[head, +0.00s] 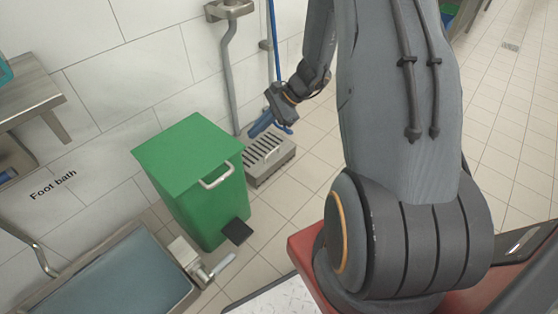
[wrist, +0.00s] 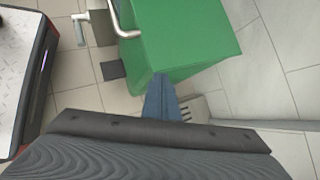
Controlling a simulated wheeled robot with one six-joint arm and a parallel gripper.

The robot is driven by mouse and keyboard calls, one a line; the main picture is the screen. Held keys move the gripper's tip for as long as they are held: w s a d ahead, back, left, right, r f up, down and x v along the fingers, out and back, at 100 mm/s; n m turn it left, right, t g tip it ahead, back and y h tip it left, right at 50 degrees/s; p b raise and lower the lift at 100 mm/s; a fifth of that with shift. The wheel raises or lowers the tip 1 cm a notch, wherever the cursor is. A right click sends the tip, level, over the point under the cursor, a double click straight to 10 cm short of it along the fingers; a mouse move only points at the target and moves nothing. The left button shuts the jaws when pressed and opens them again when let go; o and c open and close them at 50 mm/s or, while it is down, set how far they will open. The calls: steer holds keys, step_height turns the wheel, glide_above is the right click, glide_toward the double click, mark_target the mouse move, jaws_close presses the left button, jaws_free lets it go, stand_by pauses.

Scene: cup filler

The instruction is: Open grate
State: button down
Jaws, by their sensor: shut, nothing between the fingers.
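The grate (head: 266,155) is a grey slotted drain cover on a box on the floor by the wall, right of the green bin. A light handle shows on its top. In the wrist view only a small slotted part of the grate (wrist: 187,114) shows beside my fingers; the rest is hidden. My gripper (head: 254,133) has blue fingers and is above the far left part of the grate. In the wrist view my gripper (wrist: 161,80) is shut and empty, its fingers pointing toward the green bin. I cannot tell whether the fingers touch the grate.
A green bin (head: 190,150) with a metal handle and black pedal stands just left of the grate. A foot bath (head: 115,275) lies at the lower left. A pipe and a blue pole (head: 274,40) run down the wall behind. The tiled floor right of the grate is clear.

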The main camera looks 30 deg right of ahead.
steer(key=w+d+f+m+t+b, duration=0.25)
steer(key=w+d+f, duration=0.2)
steer(key=f, duration=0.35)
steer(key=w+d+f+m+t+b, duration=0.25)
steer(key=d+f+m+b, duration=0.2)
steer(key=f, duration=0.35)
steer(key=m+t+h+b, duration=0.3)
steer(key=m+h+b, duration=0.1)
steer(key=m+b, duration=0.3)
glide_toward(281, 157)
step_height(281, 157, up, 3)
steer(key=b+x, duration=0.3)
steer(key=x, duration=0.6)
steer(key=shift+w+a, duration=0.1)
steer(key=shift+w, duration=0.25)
steer(key=shift+w+b, duration=0.15)
steer(key=shift+b, duration=0.15)
